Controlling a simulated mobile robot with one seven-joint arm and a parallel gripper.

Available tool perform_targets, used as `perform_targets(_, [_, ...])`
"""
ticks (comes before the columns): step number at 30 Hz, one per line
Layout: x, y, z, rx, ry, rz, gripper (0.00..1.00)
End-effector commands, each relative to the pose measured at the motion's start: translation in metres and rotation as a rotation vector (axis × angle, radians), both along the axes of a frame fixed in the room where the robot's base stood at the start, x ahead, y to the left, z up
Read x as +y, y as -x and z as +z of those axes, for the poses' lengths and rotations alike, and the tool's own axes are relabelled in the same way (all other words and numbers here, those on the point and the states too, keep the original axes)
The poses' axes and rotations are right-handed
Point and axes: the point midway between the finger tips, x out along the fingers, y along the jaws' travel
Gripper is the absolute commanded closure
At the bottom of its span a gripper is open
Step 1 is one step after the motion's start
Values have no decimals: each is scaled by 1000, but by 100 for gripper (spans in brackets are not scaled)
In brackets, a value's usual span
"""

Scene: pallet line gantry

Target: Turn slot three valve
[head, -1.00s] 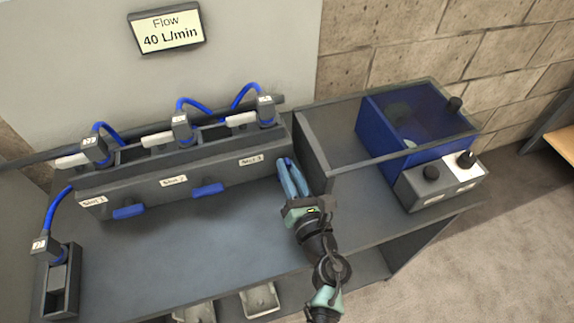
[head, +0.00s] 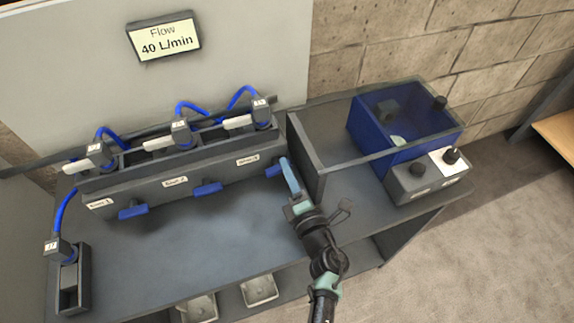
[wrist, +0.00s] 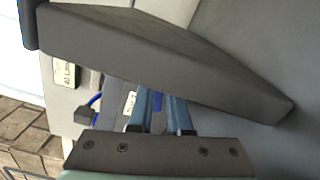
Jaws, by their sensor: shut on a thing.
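The slot three valve is a blue handle (head: 272,171) on the front of the dark manifold box, below the slot 3 label (head: 248,159). My gripper (head: 285,163) reaches it from the right front, its blue fingers shut on the handle. The handle's left end shows beside the fingers; the rest is hidden. In the wrist view, a bit of blue handle (wrist: 158,101) shows between the fingers. The slot 1 valve (head: 133,210) and slot 2 valve (head: 207,188) are similar blue handles, lying roughly level. The flow sign (head: 163,38) reads 40 L/min.
A dark divider wall (head: 306,158) stands close to the right of my gripper and looms large in the wrist view (wrist: 165,55). Beyond it are a blue bin (head: 425,140) and a knob box (head: 427,177). A plug holder (head: 72,280) stands at left. The middle bench top is clear.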

Motion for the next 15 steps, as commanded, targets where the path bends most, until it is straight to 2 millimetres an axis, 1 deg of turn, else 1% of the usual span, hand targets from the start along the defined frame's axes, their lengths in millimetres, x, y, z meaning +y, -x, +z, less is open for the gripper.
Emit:
perform_targets(6, [-1, 0, -2, 48, -143, 0, 100])
perform_targets(15, [-1, 0, -5, 84, -253, -1, 100])
